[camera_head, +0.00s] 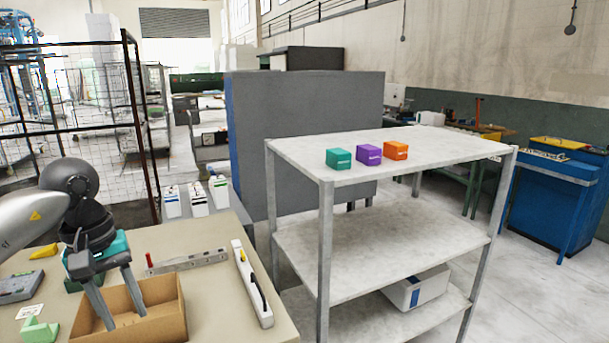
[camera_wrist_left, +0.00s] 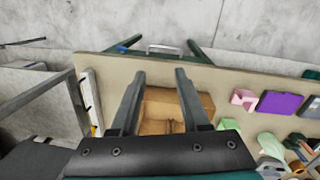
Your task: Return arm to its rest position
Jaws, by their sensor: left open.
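My left gripper (camera_head: 127,320) points down over an open cardboard box (camera_head: 168,325) on the beige table. Its two fingers are apart with nothing between them, and in the head view the fingertips overlap the box opening. In the left wrist view the open fingers (camera_wrist_left: 160,74) frame the same box (camera_wrist_left: 205,100). The part of the box inside that shows is bare brown card; the rest is hidden by the fingers and the gripper body. My right gripper is not in view.
The beige table (camera_head: 222,300) also holds a metal bar (camera_head: 190,261), a white long tool (camera_head: 250,285) and a light green part (camera_head: 38,332). To the right, a grey shelf (camera_head: 430,150) carries teal (camera_head: 338,159), purple (camera_head: 368,155) and orange (camera_head: 396,150) boxes. A wire cage stands behind my arm.

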